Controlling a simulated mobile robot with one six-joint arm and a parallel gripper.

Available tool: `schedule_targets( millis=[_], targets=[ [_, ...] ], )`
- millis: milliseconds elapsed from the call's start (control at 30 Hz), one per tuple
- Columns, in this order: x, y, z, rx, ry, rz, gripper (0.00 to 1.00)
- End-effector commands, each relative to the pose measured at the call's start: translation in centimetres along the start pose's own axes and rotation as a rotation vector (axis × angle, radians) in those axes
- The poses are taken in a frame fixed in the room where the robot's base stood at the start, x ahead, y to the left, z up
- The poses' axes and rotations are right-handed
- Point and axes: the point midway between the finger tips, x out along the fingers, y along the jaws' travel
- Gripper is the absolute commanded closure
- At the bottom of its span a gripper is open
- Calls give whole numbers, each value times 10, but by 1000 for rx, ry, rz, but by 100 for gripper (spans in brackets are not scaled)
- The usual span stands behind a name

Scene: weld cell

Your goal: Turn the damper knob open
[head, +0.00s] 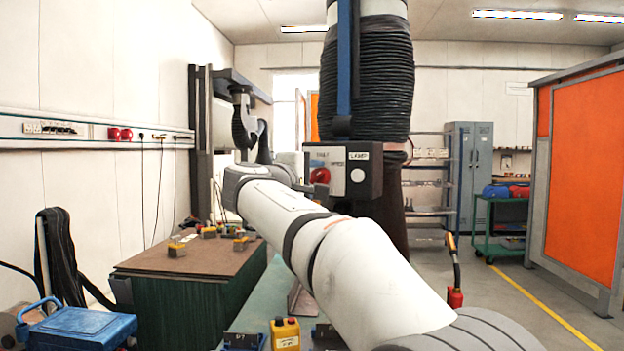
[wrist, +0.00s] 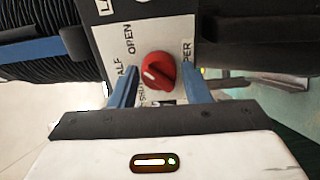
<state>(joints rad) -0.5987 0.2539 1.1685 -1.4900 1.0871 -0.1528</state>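The red damper knob (wrist: 158,71) sits on a light label plate (wrist: 112,42) printed with OPEN, HALF and a partly hidden SHUT. A pale mark on the knob lies toward its left side, roughly between HALF and SHUT; its exact aim is hard to tell. In the head view the knob (head: 320,175) is on the dark control box (head: 364,183) under the hood duct. My gripper (wrist: 159,78) is open, one blue finger on each side of the knob. I see gaps beside it; contact is not clear. In the head view my fingers cannot be made out.
A black ribbed duct (head: 366,85) hangs above the box, with a white LAMP button (head: 357,175) beside the knob. A brown-topped bench (head: 185,262) with small blocks stands left. A yellow button box (head: 285,334) is at the bottom.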

Motion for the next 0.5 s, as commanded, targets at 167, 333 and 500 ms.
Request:
schedule_targets(
  millis=[167,333,500],
  targets=[
    [0,0,0,-1,1,1,43],
    [0,1,0,-1,1,1,43],
    [-10,1,-1,-1,4,2,43]
  ],
)
